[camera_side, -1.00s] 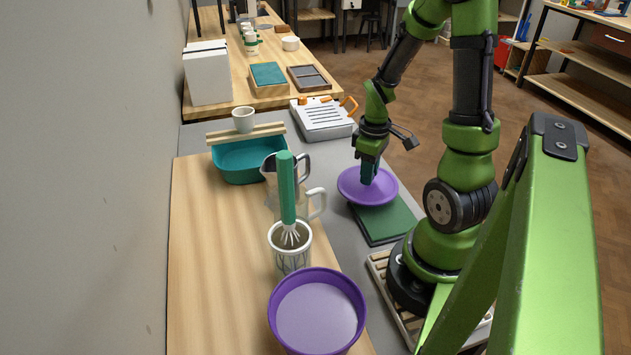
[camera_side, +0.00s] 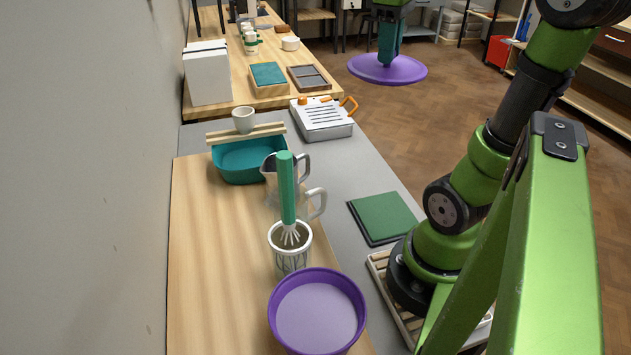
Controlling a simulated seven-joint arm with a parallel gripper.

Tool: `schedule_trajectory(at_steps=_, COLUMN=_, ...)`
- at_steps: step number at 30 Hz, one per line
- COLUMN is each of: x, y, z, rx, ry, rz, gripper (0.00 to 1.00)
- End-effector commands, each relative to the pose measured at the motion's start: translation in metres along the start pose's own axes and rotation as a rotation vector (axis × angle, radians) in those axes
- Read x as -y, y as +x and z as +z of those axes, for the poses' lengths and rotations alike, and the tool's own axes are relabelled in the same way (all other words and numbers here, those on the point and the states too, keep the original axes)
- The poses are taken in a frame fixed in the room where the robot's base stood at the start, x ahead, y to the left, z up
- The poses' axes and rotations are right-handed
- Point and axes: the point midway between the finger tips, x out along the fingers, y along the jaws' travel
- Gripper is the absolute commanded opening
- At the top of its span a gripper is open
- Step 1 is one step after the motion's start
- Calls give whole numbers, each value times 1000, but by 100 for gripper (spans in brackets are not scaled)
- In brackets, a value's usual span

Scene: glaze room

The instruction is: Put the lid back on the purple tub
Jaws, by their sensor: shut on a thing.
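The purple tub (camera_side: 272,318) stands open at the front of the wooden board, with pale lilac contents or an inner surface showing inside its rim. The purple lid (camera_side: 412,72) is a round disc held high in the air at the top of the view, roughly level. My gripper (camera_side: 388,58) is shut on the lid from above, its teal fingers at the lid's middle. The grip point itself is hard to make out. The lid is well apart from the tub, above and beyond it.
A green book or pad (camera_side: 382,217) lies on the grey top. A patterned cup (camera_side: 290,262) with a green-handled whisk (camera_side: 287,190) stands behind the tub, by a clear jug (camera_side: 312,200). A white-grey device (camera_side: 322,116) stands farther back.

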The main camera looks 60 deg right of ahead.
Motion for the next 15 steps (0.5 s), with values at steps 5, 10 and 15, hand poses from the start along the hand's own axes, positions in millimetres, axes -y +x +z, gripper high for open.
schedule_trajectory(at_steps=5, x=0, y=-33, z=-1, rx=1, ry=1, rz=-1, gripper=0)
schedule_trajectory(at_steps=10, x=16, y=-45, z=-12, rx=2, ry=-69, rz=-5, gripper=0)
schedule_trajectory(at_steps=15, x=49, y=-45, z=-32, rx=0, ry=-212, rz=-5, gripper=0)
